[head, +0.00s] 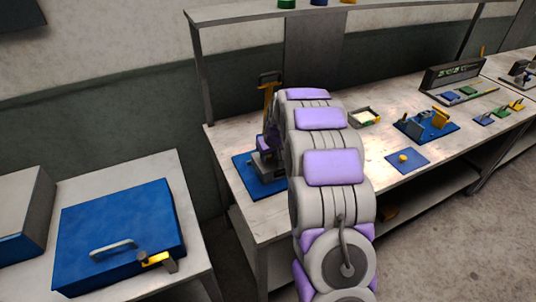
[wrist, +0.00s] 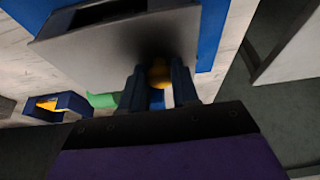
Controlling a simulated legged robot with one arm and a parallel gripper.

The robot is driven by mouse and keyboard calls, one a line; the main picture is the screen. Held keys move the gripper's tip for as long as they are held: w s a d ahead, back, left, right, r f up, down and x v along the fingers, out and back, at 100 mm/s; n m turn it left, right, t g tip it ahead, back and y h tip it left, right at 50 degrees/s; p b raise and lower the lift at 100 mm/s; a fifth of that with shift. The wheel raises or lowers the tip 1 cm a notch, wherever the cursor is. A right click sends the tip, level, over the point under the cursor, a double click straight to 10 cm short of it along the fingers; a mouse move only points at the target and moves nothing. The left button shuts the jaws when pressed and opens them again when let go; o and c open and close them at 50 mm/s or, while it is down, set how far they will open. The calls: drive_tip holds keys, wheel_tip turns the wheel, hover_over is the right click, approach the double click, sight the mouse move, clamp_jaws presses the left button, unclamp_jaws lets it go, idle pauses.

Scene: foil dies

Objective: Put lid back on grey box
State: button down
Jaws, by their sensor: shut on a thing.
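In the wrist view, my gripper (wrist: 158,85) has its two blue fingers closed around a yellow-orange knob (wrist: 158,72). The knob sits against a broad grey slab (wrist: 75,48), which looks like a lid; whether it rests on something is hidden. In the head view, my arm reaches over the near left end of the workbench, and my fingertips are hidden behind it. A grey block (head: 268,170) lies under my gripper on a blue mat (head: 245,176). A small open grey box (head: 372,116) with pale contents stands farther right on the bench.
A yellow-handled upright tool (head: 267,95) stands behind my gripper. A blue mat with a yellow knob (head: 403,157) lies to the right, before a blue fixture (head: 428,128). A blue case (head: 115,235) stands on the left table. A shelf (head: 240,13) spans above the bench.

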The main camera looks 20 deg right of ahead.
idle(0.3)
drive_tip(key=c, duration=0.8)
unclamp_jaws()
drive_tip(key=shift+o, duration=0.5)
drive_tip(key=o, duration=0.4)
drive_tip(key=shift+r, duration=0.15)
drive_tip(key=shift+r+p, duration=1.35)
drive_tip(key=shift+r, duration=2)
drive_tip(key=shift+c, duration=0.4)
